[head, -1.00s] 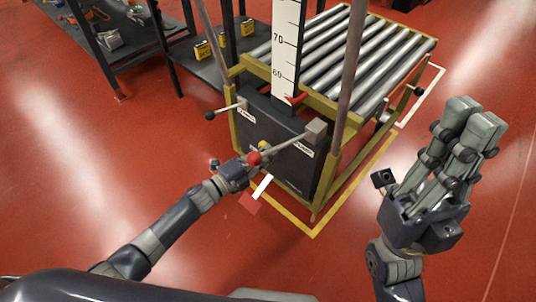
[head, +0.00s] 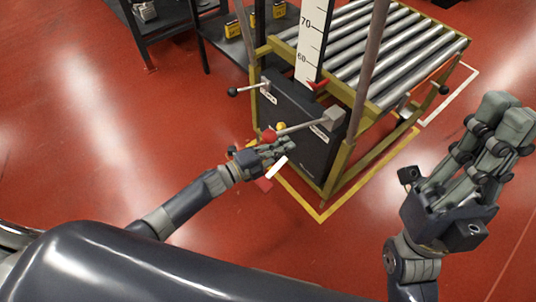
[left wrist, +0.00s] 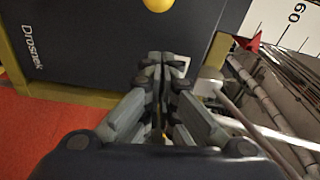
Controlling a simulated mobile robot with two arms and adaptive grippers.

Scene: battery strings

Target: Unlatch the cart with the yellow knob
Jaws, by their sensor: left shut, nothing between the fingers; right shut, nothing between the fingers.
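The cart (head: 359,160) has a yellow frame, a roller top and a dark front panel (head: 285,98). A yellow knob (head: 282,126) is on the panel, partly hidden behind a lever. It also shows at the top edge of the left wrist view (left wrist: 158,5). My left gripper (head: 289,147) is shut and empty in front of the panel, just below the yellow knob in the picture. In the left wrist view its closed fingertips (left wrist: 165,60) point at the panel, apart from the knob. My right gripper (head: 512,108) is shut and empty, raised at the right, away from the cart.
A lever with a red ball (head: 269,136) reaches across the panel close above my left gripper. A lever with a black ball (head: 232,92) sticks out at the left. A height scale (head: 311,45) with a red pointer stands behind. A dark shelf (head: 225,38) is at the back left.

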